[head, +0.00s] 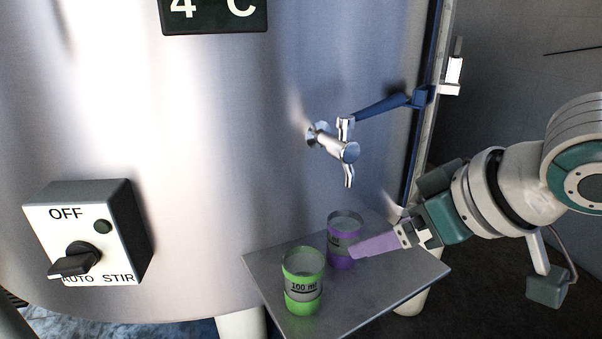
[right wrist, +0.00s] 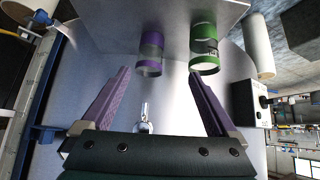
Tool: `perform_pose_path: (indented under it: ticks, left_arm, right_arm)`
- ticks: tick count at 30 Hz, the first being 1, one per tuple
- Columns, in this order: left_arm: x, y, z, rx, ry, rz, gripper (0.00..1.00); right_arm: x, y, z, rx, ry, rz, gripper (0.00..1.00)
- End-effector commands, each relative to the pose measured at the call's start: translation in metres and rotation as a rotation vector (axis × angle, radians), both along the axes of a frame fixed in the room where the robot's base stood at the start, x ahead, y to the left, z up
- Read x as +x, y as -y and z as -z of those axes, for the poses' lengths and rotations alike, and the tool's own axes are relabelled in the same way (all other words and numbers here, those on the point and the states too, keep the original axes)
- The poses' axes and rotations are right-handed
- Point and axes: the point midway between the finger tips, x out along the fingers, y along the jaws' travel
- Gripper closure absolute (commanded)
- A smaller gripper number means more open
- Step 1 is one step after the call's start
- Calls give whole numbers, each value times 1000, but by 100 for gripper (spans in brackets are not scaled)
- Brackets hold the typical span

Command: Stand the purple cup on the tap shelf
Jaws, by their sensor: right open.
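The purple cup (head: 344,226) stands upright on the grey tap shelf (head: 400,283), behind the green cup and roughly below the tap (head: 341,150). It also shows in the right wrist view (right wrist: 151,55), just beyond the fingertips. My right gripper (head: 354,251) comes in from the right, low over the shelf, and its purple finger overlaps the cup's lower right side in the head view. In the right wrist view the right gripper (right wrist: 160,73) is open with nothing between its fingers. I cannot tell whether a finger touches the cup. My left gripper is not in view.
A green cup (head: 304,282) marked 100 ml stands on the shelf's front left, close to the purple cup. The tap has a blue lever (head: 383,106). A stir switch box (head: 88,235) is on the tank wall at left. The shelf's right part is clear.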

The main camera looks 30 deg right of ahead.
Motion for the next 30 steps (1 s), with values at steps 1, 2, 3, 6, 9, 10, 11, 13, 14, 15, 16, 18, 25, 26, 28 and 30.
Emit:
perform_pose_path:
  ticks: [1, 2, 3, 6, 9, 10, 11, 13, 14, 15, 16, 18, 25, 26, 28, 30]
  left_arm:
    - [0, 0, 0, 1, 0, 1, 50]
    - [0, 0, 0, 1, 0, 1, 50]
    - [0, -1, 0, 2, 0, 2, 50]
    - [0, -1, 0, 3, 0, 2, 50]
    - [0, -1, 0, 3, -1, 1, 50]
    - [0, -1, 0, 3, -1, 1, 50]
    - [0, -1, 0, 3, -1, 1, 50]
    - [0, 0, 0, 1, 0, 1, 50]
    - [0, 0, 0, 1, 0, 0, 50]
    - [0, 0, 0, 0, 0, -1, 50]
    - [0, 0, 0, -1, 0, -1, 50]
    - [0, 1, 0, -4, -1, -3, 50]
    - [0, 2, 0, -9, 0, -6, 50]
    - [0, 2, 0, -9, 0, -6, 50]
    - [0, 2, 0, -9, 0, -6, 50]
    - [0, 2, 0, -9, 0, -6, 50]
  right_arm:
    - [-23, -19, 15, 5, -55, -21, 6]
    - [-36, -28, 22, -3, -88, -36, 6]
    - [-56, -40, 30, -12, -135, -53, 6]
    - [-102, -63, 41, -33, -248, -85, 6]
    - [-138, -76, 45, -46, -341, -99, 6]
    - [-145, -78, 45, -46, -362, -102, 6]
    - [-152, -79, 45, -49, -379, -104, 6]
    - [-161, -81, 45, -52, -404, -107, 6]
    - [-162, -82, 45, -54, -410, -108, 6]
    - [-163, -82, 45, -55, -413, -109, 6]
    - [-163, -82, 45, -56, -414, -109, 6]
    - [-163, -82, 45, -56, -413, -109, 6]
    - [-162, -82, 45, -55, -411, -109, 6]
    - [-162, -82, 45, -55, -411, -109, 6]
    - [-162, -82, 45, -55, -411, -109, 6]
    - [-162, -82, 45, -55, -411, -109, 6]
